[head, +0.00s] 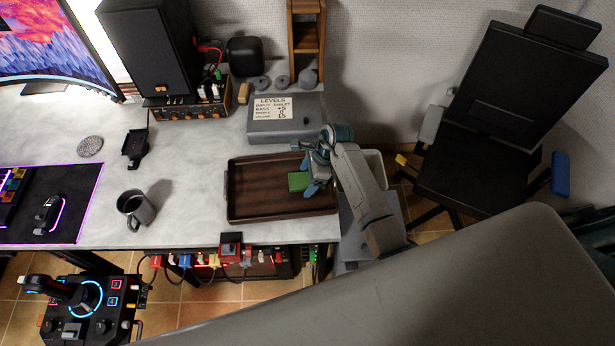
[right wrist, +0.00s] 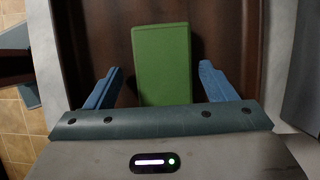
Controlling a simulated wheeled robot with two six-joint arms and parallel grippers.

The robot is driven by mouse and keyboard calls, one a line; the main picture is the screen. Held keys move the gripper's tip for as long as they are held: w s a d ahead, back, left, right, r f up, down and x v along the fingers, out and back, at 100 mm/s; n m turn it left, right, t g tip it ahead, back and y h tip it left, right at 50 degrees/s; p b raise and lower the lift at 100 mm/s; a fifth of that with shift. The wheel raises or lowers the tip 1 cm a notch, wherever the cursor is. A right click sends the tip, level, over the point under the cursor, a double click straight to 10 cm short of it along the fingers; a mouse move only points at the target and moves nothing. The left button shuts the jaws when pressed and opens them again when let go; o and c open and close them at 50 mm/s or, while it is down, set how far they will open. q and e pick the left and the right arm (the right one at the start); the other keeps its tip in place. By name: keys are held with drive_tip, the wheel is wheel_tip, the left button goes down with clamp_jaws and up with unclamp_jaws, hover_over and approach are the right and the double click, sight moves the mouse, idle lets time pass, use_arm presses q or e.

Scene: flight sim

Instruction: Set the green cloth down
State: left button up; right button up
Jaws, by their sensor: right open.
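The green cloth (head: 299,181) is a folded, block-like rectangle at the right side of the dark brown wooden tray (head: 252,207) on the desk. In the right wrist view the cloth (right wrist: 161,62) lies over the brown tray floor (right wrist: 222,40). My right gripper (head: 307,184) is over the right part of the tray. Its blue fingers (right wrist: 160,82) are open, one on each side of the cloth, with a gap on both sides. The near end of the cloth is close to the gripper's palm. My left gripper does not show.
A grey box with a "LEVELS" card (head: 272,104) stands behind the tray. A grey mug (head: 134,209) stands left of it, with a black phone stand (head: 134,148) farther back. A black chair (head: 490,120) is to the right. The desk between mug and tray is clear.

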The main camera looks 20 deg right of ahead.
drive_tip(key=shift+d+r, duration=0.25)
drive_tip(key=shift+r, duration=0.15)
drive_tip(key=b+v, duration=0.3)
drive_tip(key=v, duration=0.8)
drive_tip(key=shift+a, duration=0.2)
